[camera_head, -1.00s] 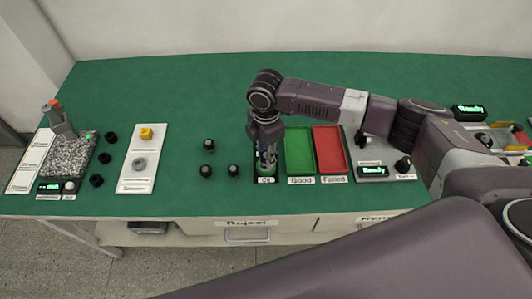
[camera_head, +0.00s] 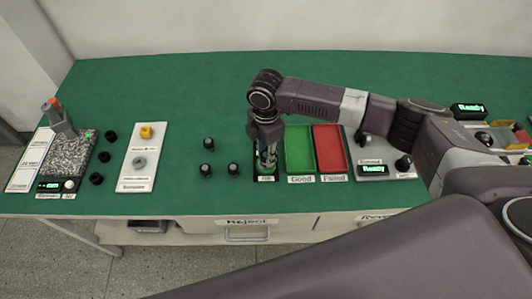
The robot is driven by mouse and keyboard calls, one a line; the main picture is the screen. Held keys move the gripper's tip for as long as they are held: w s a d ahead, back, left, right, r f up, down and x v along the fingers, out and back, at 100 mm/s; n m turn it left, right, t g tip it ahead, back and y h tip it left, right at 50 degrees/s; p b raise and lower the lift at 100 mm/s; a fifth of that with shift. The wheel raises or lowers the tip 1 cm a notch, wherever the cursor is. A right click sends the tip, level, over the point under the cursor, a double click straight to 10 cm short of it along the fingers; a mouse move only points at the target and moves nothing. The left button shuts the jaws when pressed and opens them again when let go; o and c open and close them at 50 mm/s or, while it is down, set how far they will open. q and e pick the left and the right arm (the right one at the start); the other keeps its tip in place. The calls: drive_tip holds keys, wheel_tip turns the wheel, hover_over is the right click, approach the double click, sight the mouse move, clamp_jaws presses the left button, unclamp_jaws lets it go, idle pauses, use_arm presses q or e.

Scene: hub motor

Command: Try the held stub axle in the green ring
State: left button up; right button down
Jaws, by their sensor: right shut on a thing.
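My right gripper (camera_head: 267,158) points down over the narrow dark tray (camera_head: 266,172) left of the green tray. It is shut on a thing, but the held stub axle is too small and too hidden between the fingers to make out. I cannot tell whether it touches the tray. I cannot make out a green ring; a grey ring (camera_head: 139,162) lies on the white board (camera_head: 137,178) at the left, below a yellow part (camera_head: 146,132). My left gripper is not in view.
A green tray (camera_head: 299,150) and a red tray (camera_head: 331,150) stand right of the gripper. Several dark knob-like parts (camera_head: 207,170) stand to its left. The back of the green table is clear.

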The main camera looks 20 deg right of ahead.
drive_tip(key=shift+f, duration=0.4)
idle(0.9)
drive_tip(key=shift+r, duration=0.15)
drive_tip(key=shift+r+p, duration=0.65)
drive_tip(key=shift+p, duration=0.2)
